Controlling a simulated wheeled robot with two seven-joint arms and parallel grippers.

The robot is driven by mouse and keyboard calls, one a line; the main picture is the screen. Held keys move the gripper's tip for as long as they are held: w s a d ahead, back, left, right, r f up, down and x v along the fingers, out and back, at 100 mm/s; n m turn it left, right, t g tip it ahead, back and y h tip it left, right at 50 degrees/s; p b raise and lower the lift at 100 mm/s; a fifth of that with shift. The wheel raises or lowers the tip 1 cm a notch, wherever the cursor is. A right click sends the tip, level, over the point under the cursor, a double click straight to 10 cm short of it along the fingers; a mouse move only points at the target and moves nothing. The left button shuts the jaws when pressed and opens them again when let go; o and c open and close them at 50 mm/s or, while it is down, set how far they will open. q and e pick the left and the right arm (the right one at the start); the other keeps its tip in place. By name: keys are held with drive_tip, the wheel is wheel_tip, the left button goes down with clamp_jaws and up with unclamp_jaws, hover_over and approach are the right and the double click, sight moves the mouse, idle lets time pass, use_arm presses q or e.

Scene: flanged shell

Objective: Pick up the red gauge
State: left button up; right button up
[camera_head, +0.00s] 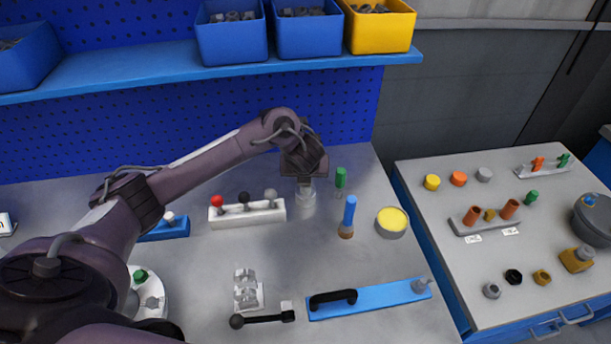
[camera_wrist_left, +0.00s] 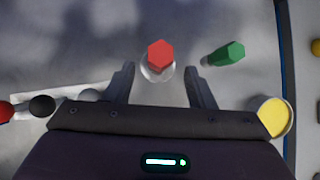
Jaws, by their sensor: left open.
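The red gauge (camera_wrist_left: 160,54), with a red hexagonal top on a pale round base, stands between the spread fingers of my left gripper (camera_wrist_left: 160,76) in the left wrist view. The fingers are open, with a gap on either side of it. In the head view my left gripper (camera_head: 305,180) points down over a pale cylindrical piece (camera_head: 305,206) at the back of the bench. The red top is hidden there by the gripper. My right gripper is not in view.
A green-topped gauge (camera_head: 341,178) and a blue-handled one (camera_head: 349,212) stand close to the right. A yellow-topped round part (camera_head: 391,222) is beyond them. A white block with red, black and grey knobs (camera_head: 250,213) lies to the left.

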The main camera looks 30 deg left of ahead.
use_arm(q)
drive_tip(key=x, duration=0.5)
drive_tip(key=shift+w+a+f, duration=0.1)
drive_tip(key=shift+f, duration=0.05)
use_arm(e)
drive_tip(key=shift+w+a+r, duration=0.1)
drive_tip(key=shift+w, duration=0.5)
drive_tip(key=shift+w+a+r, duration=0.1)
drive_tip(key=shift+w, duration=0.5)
use_arm(q)
drive_tip(key=c, duration=0.4)
clamp_jaws()
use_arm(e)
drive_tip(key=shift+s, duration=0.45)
